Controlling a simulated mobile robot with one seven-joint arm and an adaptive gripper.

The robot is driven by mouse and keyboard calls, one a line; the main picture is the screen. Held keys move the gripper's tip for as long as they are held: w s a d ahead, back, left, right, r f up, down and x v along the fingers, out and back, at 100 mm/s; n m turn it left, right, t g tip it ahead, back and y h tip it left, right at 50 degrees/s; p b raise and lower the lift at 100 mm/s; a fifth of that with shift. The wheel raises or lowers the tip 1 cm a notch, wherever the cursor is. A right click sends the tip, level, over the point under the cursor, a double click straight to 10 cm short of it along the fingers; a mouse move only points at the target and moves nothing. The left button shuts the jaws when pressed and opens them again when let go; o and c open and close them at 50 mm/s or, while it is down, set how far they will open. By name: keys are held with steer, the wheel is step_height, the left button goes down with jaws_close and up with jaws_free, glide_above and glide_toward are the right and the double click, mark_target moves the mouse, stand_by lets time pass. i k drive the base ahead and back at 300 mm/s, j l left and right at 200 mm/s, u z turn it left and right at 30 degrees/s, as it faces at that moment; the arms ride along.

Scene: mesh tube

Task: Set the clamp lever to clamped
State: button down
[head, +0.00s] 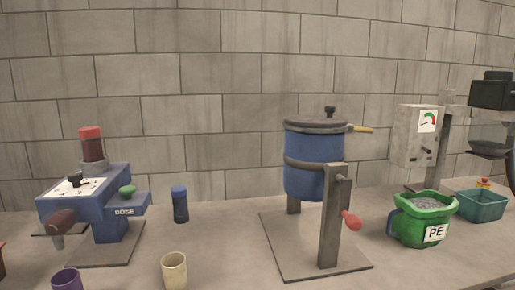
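A blue drum (311,176) with a grey lid (315,125) hangs in a band beside an upright grey post (333,215). A short lever with a yellow handle (362,129) sticks out to the right from the lid's rim, roughly level. A second handle with a red grip (351,220) angles down and right from the post. No label shows which of these is the clamp lever; the yellow one sits at the lid. My gripper is not in view.
A blue dosing machine labelled DOSE (110,205), a dark blue bottle (180,204) and a cream cup (174,270) stand left. A green PE jug (422,220), a teal bin (481,205) and a grey gauge box (417,136) are right. Bare table lies left of the drum's base plate.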

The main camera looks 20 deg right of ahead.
mark_target(358, 129)
steer(key=z, duration=1.3)
